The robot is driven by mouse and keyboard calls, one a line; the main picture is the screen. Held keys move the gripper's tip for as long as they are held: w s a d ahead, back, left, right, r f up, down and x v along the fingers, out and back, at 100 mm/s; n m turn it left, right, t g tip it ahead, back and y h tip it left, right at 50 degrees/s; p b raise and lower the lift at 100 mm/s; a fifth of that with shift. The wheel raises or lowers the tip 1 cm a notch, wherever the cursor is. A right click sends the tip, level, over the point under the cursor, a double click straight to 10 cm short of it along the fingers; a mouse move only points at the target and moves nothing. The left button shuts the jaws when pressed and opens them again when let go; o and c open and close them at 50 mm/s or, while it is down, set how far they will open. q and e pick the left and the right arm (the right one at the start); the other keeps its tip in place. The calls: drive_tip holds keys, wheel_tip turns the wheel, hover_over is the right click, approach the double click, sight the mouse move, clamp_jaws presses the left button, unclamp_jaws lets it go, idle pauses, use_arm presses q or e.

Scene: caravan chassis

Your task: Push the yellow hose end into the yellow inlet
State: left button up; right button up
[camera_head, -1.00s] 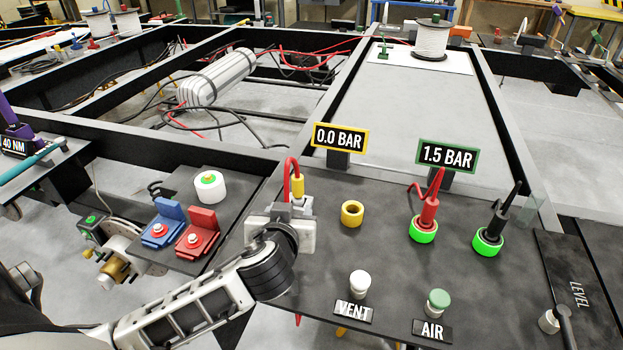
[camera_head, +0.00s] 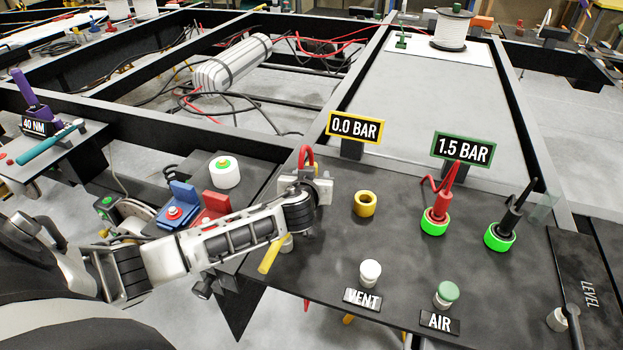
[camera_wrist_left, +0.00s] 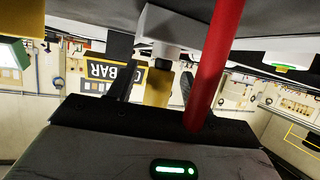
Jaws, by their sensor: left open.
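The yellow hose end (camera_wrist_left: 158,87) shows in the left wrist view between my spread finger pads, with its metal tip meeting a pale block (camera_wrist_left: 165,28). I cannot tell how firmly it sits there. My left gripper (camera_wrist_left: 156,85) is open around it. The yellow inlet (camera_head: 365,204) is an empty ring standing on the panel, to the right of the gripper. My right gripper is out of view.
The dark panel (camera_head: 330,255) also bears a red plug (camera_head: 440,208) and a black plug (camera_head: 504,222) in green-lit rings. White VENT (camera_head: 370,272) and green AIR (camera_head: 446,293) buttons stand nearer. A yellow lever (camera_head: 270,255) lies beside my arm. The 0.0 BAR display (camera_head: 355,127) stands behind the inlet.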

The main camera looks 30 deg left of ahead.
use_arm(q)
drive_tip(key=shift+x, duration=0.85)
drive_tip(key=shift+d, duration=0.1)
drive_tip(key=shift+c, duration=0.2)
drive_tip(key=c, duration=1)
drive_tip(key=shift+r, duration=0.1)
drive_tip(key=shift+c, duration=0.2)
